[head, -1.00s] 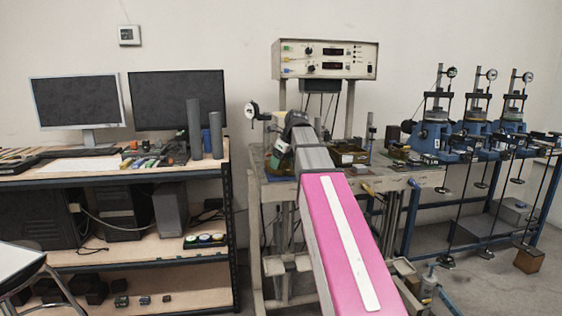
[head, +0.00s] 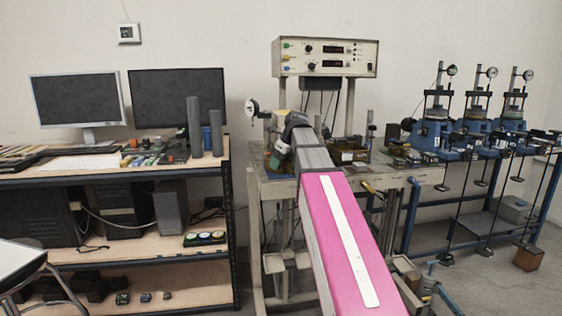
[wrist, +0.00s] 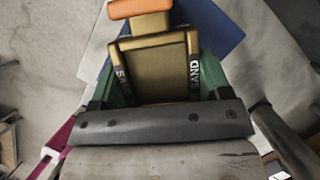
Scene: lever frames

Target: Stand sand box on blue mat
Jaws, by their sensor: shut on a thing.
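The sand box (wrist: 152,68) is tan, with dark SAND labels down both sides, and fills the middle of the wrist view. An orange part (wrist: 140,8) shows at its top end. My gripper (wrist: 154,85) is shut on the box, with green finger parts on either side of it. The blue mat (wrist: 212,35) shows behind the box in the wrist view, partly covered by it. I cannot tell whether the box touches the mat. In the head view my gripper (head: 279,150) is small at the end of my arm, over the left of the workbench.
The workbench (head: 345,183) carries a control unit (head: 326,57) on posts and small clutter. Blue lever frames (head: 480,130) stand to the right. A shelf desk (head: 110,173) with two monitors and grey cylinders (head: 194,127) stands left. A pale sheet (wrist: 98,48) lies around the mat.

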